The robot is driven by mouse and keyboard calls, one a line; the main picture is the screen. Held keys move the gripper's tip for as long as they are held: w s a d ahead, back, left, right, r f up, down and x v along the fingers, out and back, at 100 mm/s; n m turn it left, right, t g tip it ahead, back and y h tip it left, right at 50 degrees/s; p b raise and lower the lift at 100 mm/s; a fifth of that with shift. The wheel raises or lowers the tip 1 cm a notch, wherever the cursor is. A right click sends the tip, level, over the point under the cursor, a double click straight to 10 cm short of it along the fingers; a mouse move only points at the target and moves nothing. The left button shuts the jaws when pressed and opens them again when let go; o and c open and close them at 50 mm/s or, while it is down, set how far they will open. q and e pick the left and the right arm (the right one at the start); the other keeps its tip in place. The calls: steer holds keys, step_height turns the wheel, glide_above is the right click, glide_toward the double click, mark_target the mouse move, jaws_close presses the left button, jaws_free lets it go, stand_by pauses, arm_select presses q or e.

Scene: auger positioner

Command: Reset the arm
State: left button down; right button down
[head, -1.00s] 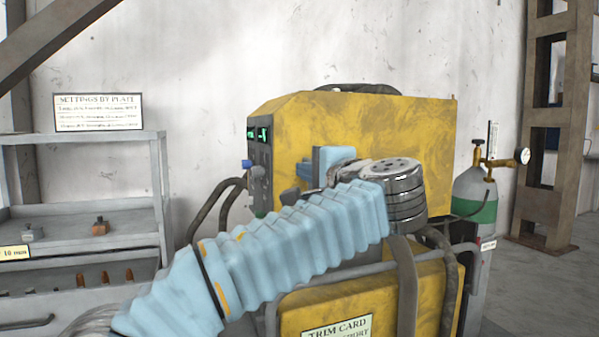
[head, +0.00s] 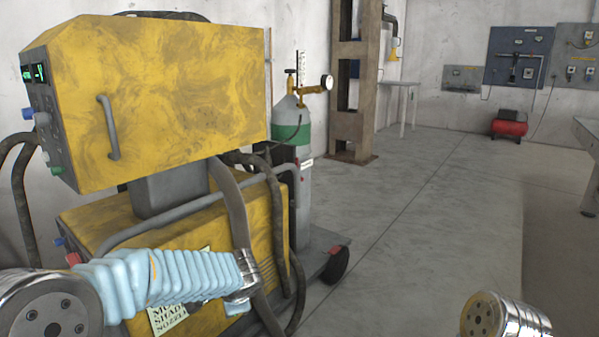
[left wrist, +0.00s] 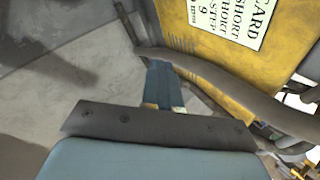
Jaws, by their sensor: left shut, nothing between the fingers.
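My left arm, in a light blue ribbed sleeve (head: 165,280), crosses the lower left of the head view in front of the yellow machine (head: 170,90). Its gripper is not visible there. In the left wrist view, my left gripper (left wrist: 163,88) has its blue fingers together, with nothing between them. It points down past the machine's side, near a grey tube rail (left wrist: 215,78) and a printed card (left wrist: 230,20), over the concrete floor. A silver joint of my right arm (head: 500,315) shows at the lower right; the right gripper is out of view.
Dark hoses (head: 285,250) hang at the cart's side. A steel column (head: 353,90) and red compressor (head: 509,125) are farther back. Floor (head: 430,210) at the right is open.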

arm_select(q)
steer(key=s+d+f+n+g+h, duration=0.1)
steer(key=s+d+f+g+h, duration=0.15)
steer(key=f, duration=0.45)
steer(key=s+d+f+n+g+h, duration=0.1)
steer(key=s+f, duration=0.3)
steer(key=f, duration=0.4)
steer(key=s+d+f+n+g+h, duration=0.1)
steer(key=s+f+n+h, duration=0.3)
steer(key=s+f+n, duration=0.9)
steer(key=s+f+g, duration=0.1)
steer(key=s+f, duration=0.3)
steer(key=s, duration=0.4)
steer(key=shift+d+f, duration=0.2)
steer(key=shift+d, duration=0.15)
